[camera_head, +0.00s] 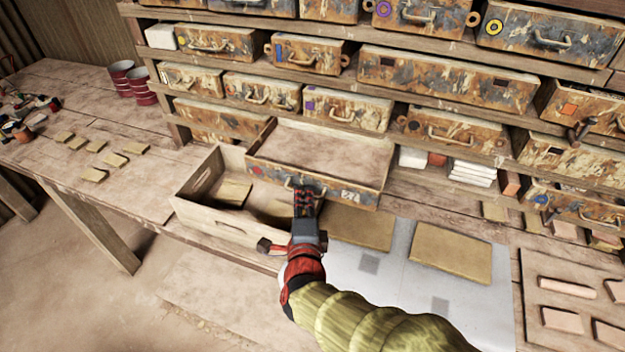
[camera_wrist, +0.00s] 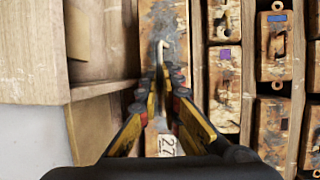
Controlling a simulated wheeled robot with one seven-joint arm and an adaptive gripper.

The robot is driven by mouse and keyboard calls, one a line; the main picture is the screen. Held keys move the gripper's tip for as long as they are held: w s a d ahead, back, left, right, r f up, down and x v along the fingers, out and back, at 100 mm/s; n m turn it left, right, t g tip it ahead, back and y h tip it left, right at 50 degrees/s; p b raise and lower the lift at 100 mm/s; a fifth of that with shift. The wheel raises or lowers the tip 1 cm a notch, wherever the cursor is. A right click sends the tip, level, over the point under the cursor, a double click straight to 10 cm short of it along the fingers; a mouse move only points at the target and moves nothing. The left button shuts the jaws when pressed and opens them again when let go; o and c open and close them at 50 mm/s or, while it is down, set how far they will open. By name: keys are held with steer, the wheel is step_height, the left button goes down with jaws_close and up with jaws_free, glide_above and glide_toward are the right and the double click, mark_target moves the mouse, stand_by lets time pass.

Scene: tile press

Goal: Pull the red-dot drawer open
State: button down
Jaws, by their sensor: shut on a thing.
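The red-dot drawer (camera_head: 350,190) is drawn well out of the shelf in the head view, and its empty inside shows. A red dot (camera_head: 258,170) is on the left of its worn, rusty front. My gripper (camera_head: 305,192) is at the middle of that front, shut on the drawer's handle. In the wrist view my gripper (camera_wrist: 166,85) has its fingers around the pale handle (camera_wrist: 161,52). The part of the handle between the fingers is hidden. The drawer front (camera_wrist: 165,20) lies beyond, with a number label partly showing.
An open wooden crate (camera_head: 213,222) stands left of the drawer, close to it, with a tile inside. Tan tiles (camera_head: 450,252) lie on a pale sheet on the bench. Other drawers (camera_head: 345,108) fill the shelves behind.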

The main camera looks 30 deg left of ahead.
steer(key=shift+s+d+f, duration=0.15)
steer(key=shift+s, duration=0.95)
steer(key=shift+s+d+f, duration=0.1)
steer(key=shift+s+f, duration=0.05)
steer(key=shift+s, duration=0.95)
steer(key=c, duration=2)
jaws_free()
steer(key=shift+r, duration=0.2)
steer(key=v, duration=1.2)
